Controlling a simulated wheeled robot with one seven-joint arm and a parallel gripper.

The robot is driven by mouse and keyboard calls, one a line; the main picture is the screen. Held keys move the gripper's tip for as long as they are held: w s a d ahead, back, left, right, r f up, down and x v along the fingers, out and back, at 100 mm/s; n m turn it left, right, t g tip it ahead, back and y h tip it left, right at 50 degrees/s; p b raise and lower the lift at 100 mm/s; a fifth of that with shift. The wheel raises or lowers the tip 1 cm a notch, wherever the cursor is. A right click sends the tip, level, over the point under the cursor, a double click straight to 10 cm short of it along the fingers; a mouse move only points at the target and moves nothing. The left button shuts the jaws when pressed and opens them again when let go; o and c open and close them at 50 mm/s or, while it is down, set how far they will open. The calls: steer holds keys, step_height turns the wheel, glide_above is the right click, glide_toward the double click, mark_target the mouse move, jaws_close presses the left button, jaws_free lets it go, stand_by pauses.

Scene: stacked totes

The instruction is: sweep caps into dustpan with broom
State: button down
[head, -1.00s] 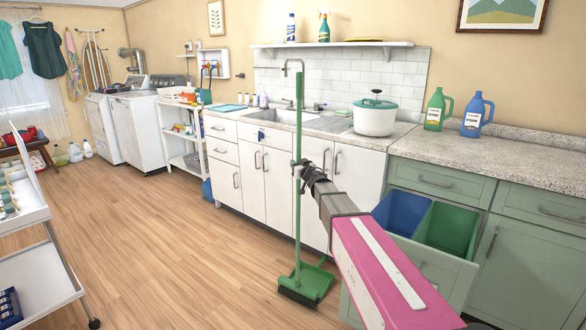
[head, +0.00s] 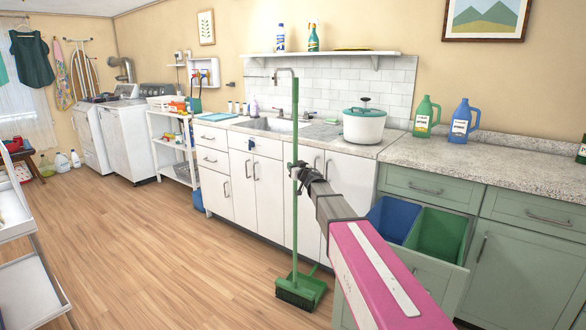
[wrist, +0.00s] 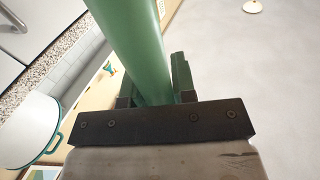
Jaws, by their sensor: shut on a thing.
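My gripper (head: 299,170) is shut on the upright green handle of the broom (head: 294,225), about mid-height. The handle runs down to a broad green head with dark bristles (head: 296,294), low over or on the wood floor; I cannot tell if it touches. A green flat part (head: 318,284) shows beside the head; I cannot tell whether it is a dustpan or part of the broom. In the wrist view the thick green handle (wrist: 128,40) rises from between the jaws. I see no caps on the visible floor.
White sink cabinets (head: 250,185) stand close behind the broom. An open green drawer (head: 440,262) with blue and green bins (head: 440,235) juts out at right. A white cart (head: 40,290) stands at left. The wood floor (head: 160,240) between is clear.

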steer(key=shift+s, duration=0.1)
steer(key=s+a+r, duration=0.4)
steer(key=s+r, duration=0.1)
steer(key=s, duration=0.1)
steer(key=shift+s, duration=0.35)
steer(key=shift+a, duration=0.1)
stand_by(1.0)
